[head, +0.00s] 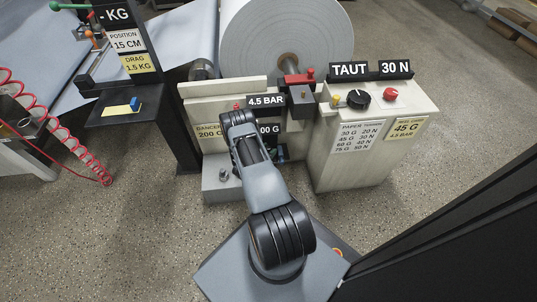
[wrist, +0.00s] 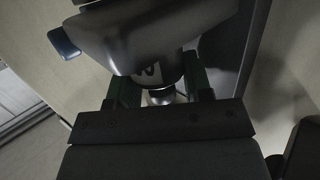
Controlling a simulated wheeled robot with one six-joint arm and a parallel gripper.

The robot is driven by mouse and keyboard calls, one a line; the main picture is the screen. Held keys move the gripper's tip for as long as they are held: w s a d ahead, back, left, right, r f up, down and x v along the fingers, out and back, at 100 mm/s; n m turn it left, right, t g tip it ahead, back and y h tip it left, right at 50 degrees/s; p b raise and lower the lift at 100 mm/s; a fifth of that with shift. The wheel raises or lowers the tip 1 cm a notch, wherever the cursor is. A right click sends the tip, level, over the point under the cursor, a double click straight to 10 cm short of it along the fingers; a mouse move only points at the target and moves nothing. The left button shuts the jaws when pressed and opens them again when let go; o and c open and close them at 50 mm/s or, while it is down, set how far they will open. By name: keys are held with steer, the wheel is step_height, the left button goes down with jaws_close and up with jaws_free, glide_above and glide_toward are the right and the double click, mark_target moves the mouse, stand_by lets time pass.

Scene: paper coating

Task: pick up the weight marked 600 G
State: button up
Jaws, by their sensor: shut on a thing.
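My gripper (wrist: 159,90) shows in the wrist view with its two green-edged fingers on either side of a dark rounded weight (wrist: 165,72). The fingers are shut on it. A pale patch with part of a dark mark shows on the weight, but I cannot read 600 G there. A metal knob or stem sits between the fingers. In the head view my arm covers most of the gripper and the weight. A sign ending in "00 G" (head: 269,128) is partly hidden behind my arm.
A large paper roll (head: 287,40) stands behind the pale machine frame. Signs read 4.5 BAR (head: 267,101) and TAUT 30 N. A cabinet (head: 372,125) with a black dial and red knob stands at the right. A dark post with a shelf (head: 114,113) stands left. Open floor lies left front.

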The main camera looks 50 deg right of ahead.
steer(key=c, duration=0.4)
steer(key=shift+r, duration=0.1)
